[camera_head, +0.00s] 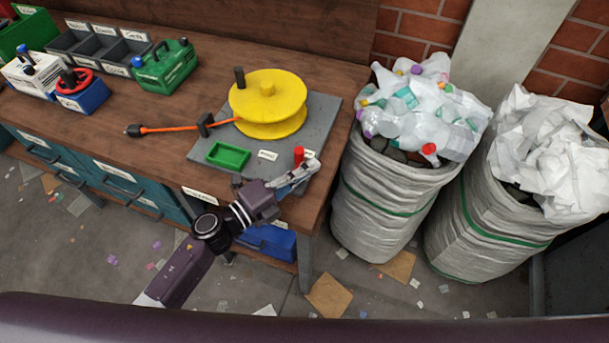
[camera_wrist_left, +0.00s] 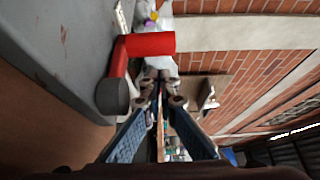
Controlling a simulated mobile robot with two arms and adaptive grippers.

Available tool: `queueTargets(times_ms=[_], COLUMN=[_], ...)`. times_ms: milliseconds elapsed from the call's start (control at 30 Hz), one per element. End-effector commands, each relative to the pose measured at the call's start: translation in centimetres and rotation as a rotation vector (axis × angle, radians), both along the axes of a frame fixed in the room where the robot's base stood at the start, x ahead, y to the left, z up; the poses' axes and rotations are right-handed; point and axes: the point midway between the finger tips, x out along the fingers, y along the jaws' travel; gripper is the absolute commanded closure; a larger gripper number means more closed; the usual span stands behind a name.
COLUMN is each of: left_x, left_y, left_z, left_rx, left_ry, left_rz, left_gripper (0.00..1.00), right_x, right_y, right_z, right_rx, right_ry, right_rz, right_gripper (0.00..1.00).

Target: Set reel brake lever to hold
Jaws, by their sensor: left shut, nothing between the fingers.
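The reel brake lever (camera_head: 299,155) is a red handle standing on the grey plate (camera_head: 330,122) at its front right, near a white label. In the left wrist view the red lever (camera_wrist_left: 148,44) fills the upper middle, joined to a red arm and a dark round pivot. The yellow reel (camera_head: 268,104) sits on the same plate behind it. My left gripper (camera_head: 312,167) is shut and empty, right beside the lever. In the left wrist view its fingertips (camera_wrist_left: 160,75) lie just past the handle; I cannot tell whether they touch it. My right gripper is out of view.
A green tray (camera_head: 228,156) lies on the plate, left of the lever. An orange cable (camera_head: 180,128) with a black end runs left across the wooden bench. Two full sacks (camera_head: 385,190) stand on the floor to the right.

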Motion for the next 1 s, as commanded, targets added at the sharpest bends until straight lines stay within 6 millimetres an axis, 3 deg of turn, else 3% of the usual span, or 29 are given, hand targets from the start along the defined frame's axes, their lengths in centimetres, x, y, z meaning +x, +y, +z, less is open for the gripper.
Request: queueTargets(times_ms=[267, 1000], left_x=[0.9, 1.0], left_y=[1.7, 1.3], left_z=[0.0, 0.0], left_rx=[-0.003, -0.002], left_ry=[0.000, 0.000], left_rz=[-0.003, -0.016], left_gripper=[1.00, 1.00], right_x=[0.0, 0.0], right_y=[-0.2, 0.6], right_z=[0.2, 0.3], right_rx=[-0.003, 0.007], right_ry=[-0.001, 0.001], right_rz=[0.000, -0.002], right_gripper=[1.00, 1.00])
